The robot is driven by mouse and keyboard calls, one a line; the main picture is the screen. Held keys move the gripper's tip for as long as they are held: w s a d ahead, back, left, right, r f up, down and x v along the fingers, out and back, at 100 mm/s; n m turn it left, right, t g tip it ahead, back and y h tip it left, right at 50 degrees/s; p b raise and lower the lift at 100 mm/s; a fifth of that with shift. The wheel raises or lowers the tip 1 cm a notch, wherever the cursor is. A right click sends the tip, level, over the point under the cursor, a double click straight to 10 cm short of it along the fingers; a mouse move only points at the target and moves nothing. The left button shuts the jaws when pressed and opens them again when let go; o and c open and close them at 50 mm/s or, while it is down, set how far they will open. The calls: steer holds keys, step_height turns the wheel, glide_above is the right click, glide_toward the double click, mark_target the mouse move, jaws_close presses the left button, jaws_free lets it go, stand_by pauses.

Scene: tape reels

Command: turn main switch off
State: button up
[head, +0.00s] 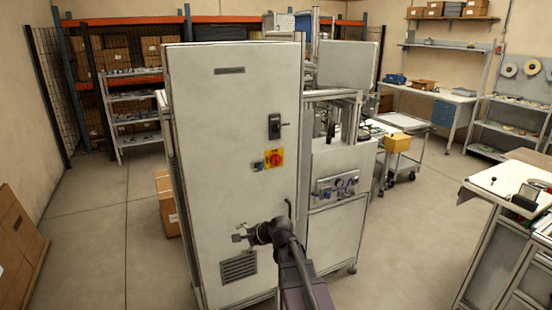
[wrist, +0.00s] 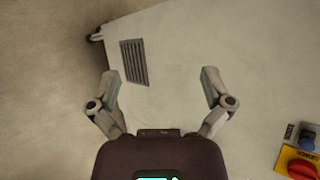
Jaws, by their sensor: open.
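The main switch (head: 275,159) is a red rotary knob on a yellow plate, on the front door of a tall white cabinet (head: 225,110). Its handle angle is too small to tell. In the wrist view the red knob (wrist: 302,169) shows at the lower right corner, partly cut off by the frame edge. My gripper (head: 238,232) is in front of the cabinet door, below and to the left of the switch, above the vent grille. In the wrist view my gripper (wrist: 160,85) has its two fingers wide apart with nothing between them.
A small blue item (wrist: 308,138) sits beside the switch. A black door handle (head: 274,126) is above it and a vent grille (head: 239,267) is low on the door. A gauge panel (head: 337,187) is to the right.

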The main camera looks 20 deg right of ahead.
steer(key=w+d+r+m+t+h+p, duration=0.1)
steer(key=w+d+r+m+t+p, duration=0.1)
steer(key=w+d+r+m+t, duration=0.55)
steer(key=m+t+h+p, duration=0.15)
steer(key=m+h, duration=0.35)
steer(key=m, duration=1)
glide_toward(278, 162)
steer(key=s, duration=0.3)
steer(key=shift+w+f+n, duration=0.1)
steer(key=shift+n, duration=0.15)
steer(key=shift+w, duration=0.15)
steer(key=w, duration=1.3)
steer(key=shift+w+a, duration=0.2)
steer(key=shift+w, duration=0.05)
steer(key=c, duration=1.1)
